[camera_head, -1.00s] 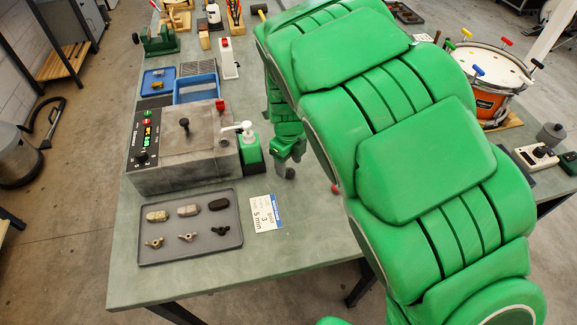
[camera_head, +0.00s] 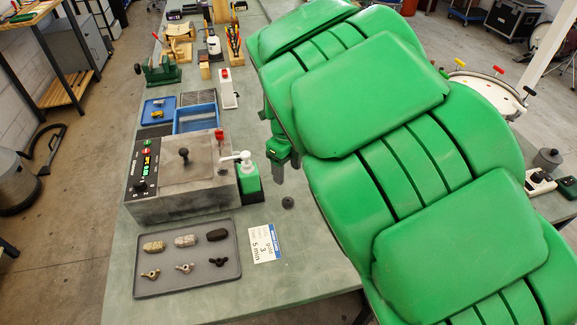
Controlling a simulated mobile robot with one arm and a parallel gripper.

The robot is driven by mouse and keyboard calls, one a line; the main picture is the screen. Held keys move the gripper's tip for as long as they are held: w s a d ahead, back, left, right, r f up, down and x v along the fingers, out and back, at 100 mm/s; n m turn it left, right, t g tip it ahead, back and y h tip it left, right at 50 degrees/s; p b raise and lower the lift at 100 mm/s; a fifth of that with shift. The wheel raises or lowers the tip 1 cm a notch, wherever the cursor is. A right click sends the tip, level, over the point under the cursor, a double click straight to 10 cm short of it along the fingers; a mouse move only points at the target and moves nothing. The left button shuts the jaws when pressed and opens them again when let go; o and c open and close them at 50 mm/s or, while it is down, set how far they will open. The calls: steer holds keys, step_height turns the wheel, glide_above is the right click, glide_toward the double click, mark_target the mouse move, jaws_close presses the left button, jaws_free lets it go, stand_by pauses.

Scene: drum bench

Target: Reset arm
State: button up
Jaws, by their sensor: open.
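My green arm (camera_head: 375,90) fills the right half of the head view and hides much of the bench behind it. My gripper (camera_head: 279,172) shows only in part below the arm's left edge, above the bench and right of the green pump bottle. It is open, and I see nothing held in it. A small dark round piece (camera_head: 288,202) lies on the bench just below it in the picture, apart from it.
A grey machine (camera_head: 182,205) stands on the bench (camera_head: 300,270) beside the pump bottle (camera_head: 248,180). A tray (camera_head: 205,282) with several stones and wing nuts and a printed card (camera_head: 262,243) lie in front. Blue bins (camera_head: 195,117) stand behind. A drum (camera_head: 485,88) is partly hidden at right.

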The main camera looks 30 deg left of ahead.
steer(key=shift+d, duration=0.1)
steer(key=d+r+n, duration=0.4)
steer(key=d+r, duration=0.1)
steer(key=d, duration=0.9)
steer(key=d+r+n, duration=0.4)
steer(key=d, duration=0.9)
steer(key=s+d+r+n+g, duration=0.1)
steer(key=s+d+n, duration=1)
steer(key=s+d, duration=0.6)
steer(key=s, duration=0.4)
steer(key=shift+n+g, duration=0.4)
steer(key=shift+d, duration=0.1)
